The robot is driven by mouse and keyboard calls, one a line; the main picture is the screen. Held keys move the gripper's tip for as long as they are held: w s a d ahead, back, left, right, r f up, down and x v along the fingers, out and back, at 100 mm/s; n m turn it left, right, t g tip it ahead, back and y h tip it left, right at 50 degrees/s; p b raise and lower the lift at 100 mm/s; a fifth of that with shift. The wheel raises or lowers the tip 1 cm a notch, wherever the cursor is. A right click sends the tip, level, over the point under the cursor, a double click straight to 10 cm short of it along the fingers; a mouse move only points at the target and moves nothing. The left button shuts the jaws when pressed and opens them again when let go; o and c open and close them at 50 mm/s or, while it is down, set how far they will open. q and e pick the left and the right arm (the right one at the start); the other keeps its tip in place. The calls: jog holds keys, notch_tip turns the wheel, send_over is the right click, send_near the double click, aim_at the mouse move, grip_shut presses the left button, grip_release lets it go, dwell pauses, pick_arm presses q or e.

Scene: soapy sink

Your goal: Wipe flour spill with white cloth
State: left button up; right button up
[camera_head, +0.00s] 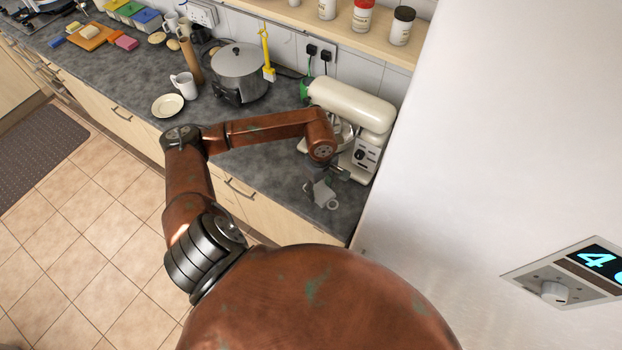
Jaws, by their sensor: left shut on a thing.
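My left gripper (322,186) is at the end of my rust-brown arm, low over the grey counter (278,185) in front of the cream stand mixer (350,105). It is shut on a small grey-white thing that sits at or just above the counter near its front edge. It is too small to tell whether this is the white cloth. No flour spill can be made out; my arm and the mixer hide part of the counter there. My right gripper is not in view.
A steel pot (240,72), a white mug (184,85) and a cream plate (167,105) stand left of the mixer. A shelf with jars (361,17) is above. A tall white cabinet side (480,150) closes off the right.

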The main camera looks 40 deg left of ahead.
pick_arm(q)
jog(key=a+n, duration=0.1)
jog(key=s+a+n+p, duration=0.1)
jog(key=shift+n, duration=0.4)
jog(key=shift+s+a+f, duration=0.15)
jog(key=shift+a+f, duration=0.05)
jog(key=shift+a, duration=0.05)
jog(key=shift+f+n, duration=0.15)
jog(key=shift+n, duration=0.15)
jog(key=shift+f+b, duration=1.05)
jog(key=shift+f, duration=1.85)
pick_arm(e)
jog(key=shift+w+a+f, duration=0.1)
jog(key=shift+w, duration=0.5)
pick_arm(q)
jog(key=shift+f+b, duration=1)
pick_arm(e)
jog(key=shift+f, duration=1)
